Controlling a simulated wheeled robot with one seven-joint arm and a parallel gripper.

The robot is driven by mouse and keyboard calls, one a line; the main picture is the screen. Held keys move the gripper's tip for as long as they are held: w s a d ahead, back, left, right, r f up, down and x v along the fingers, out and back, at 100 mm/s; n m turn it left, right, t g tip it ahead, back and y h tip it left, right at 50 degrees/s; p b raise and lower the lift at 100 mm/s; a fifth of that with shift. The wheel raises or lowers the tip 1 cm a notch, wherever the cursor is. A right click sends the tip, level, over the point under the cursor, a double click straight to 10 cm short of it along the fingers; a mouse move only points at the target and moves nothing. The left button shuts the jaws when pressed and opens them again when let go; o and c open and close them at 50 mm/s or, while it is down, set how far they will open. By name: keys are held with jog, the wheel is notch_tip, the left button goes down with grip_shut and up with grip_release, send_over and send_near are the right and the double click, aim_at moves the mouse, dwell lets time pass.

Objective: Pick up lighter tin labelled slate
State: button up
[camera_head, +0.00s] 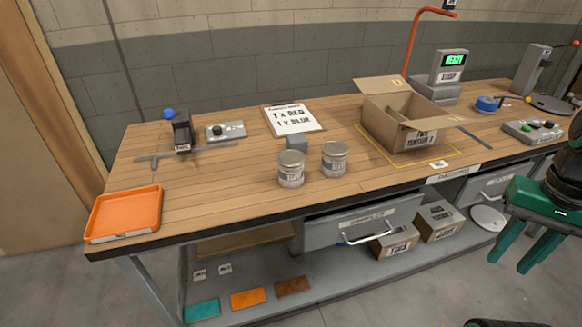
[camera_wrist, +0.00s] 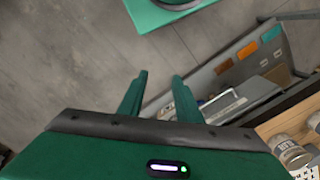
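Two silver-grey tins stand upright side by side near the front edge of the workbench: a left tin (camera_head: 291,169) and a right tin (camera_head: 334,159). Both have pale labels whose words I cannot read surely, and they look alike in size and colour. Nothing visible shows which is lighter. One tin (camera_wrist: 288,151) also shows at the right edge of the wrist view, with part of another above it. My gripper (camera_head: 511,262) is at the right of the head view, in front of the bench and well away from the tins. Its green fingers (camera_wrist: 159,77) are apart and empty.
A small grey block (camera_head: 297,142) stands just behind the tins. An open cardboard box (camera_head: 398,120) stands to their right, and a white sign (camera_head: 293,118) lies behind. An orange tray (camera_head: 124,213) is at the left end. The bench top (camera_head: 225,185) between tray and tins is clear.

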jog(key=shift+s+d, duration=0.1)
jog(key=shift+d, duration=0.05)
jog(key=o, duration=1)
jog(key=shift+r, duration=0.3)
jog(key=shift+o, duration=1)
jog(key=w+a+n+t, duration=0.3)
jog(key=w+a, duration=0.3)
jog(key=w, duration=0.5)
jog(key=shift+a+r, duration=0.2)
jog(key=m+t+y, duration=0.5)
jog(key=m+y, duration=0.5)
jog(key=m, duration=1.1)
send_over(303, 169)
jog(key=shift+s+r, duration=0.15)
jog(key=shift+r, duration=0.25)
jog(key=shift+w+a+r+m+y, duration=0.15)
jog(key=shift+w+a+m+y, duration=0.15)
jog(key=shift+m, duration=0.2)
notch_tip(303, 169, down, 7)
jog(key=shift+f, duration=0.15)
jog(key=shift+w+a+f+t, duration=0.3)
jog(key=shift+w+a+f, duration=0.15)
jog(key=shift+a, duration=0.2)
jog(key=shift+x, duration=2.95)
